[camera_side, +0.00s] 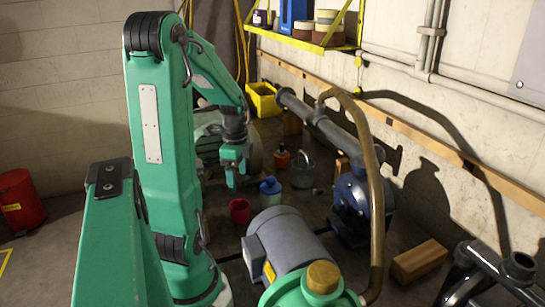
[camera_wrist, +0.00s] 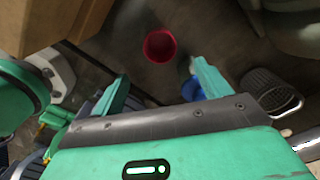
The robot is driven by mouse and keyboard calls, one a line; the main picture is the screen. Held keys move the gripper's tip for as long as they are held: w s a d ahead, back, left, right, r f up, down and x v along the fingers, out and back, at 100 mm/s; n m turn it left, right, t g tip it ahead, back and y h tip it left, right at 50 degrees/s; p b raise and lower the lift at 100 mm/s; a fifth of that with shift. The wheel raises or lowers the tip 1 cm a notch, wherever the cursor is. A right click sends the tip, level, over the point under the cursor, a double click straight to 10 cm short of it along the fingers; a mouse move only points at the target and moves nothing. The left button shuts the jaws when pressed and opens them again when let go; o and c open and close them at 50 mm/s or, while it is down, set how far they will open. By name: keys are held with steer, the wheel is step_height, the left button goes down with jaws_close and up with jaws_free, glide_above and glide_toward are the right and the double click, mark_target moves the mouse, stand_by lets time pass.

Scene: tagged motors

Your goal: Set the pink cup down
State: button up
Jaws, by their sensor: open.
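The pink cup (camera_side: 239,211) stands on the dark floor, below my gripper (camera_side: 239,178) in the side view. In the wrist view the cup (camera_wrist: 160,45) shows its open round mouth from above, beyond the fingertips. My gripper (camera_wrist: 160,84) is open there, its two green fingers apart with nothing between them. The cup is apart from the fingers.
A blue-lidded jar (camera_side: 270,192) stands right of the cup, partly hidden by a finger in the wrist view. A grey can (camera_side: 302,170) and an orange bottle (camera_side: 282,157) stand behind. A grey motor (camera_side: 290,240) is in front.

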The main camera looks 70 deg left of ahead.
steer(key=w+d+r+n+t+y, duration=0.1)
steer(key=w+d+r+n, duration=0.2)
steer(key=d, duration=0.4)
steer(key=w+d+r+t, duration=0.1)
steer(key=w+d+r, duration=0.2)
steer(key=d+r, duration=0.25)
steer(key=s+d+r+n+t, duration=0.1)
steer(key=d+n, duration=0.1)
steer(key=d, duration=0.4)
steer(key=s+d+r+n+t+h, duration=0.1)
steer(key=d+r+n+t, duration=0.1)
steer(key=d, duration=0.5)
steer(key=shift+d+t, duration=0.2)
steer(key=shift+t, duration=0.1)
steer(key=shift+r, duration=0.1)
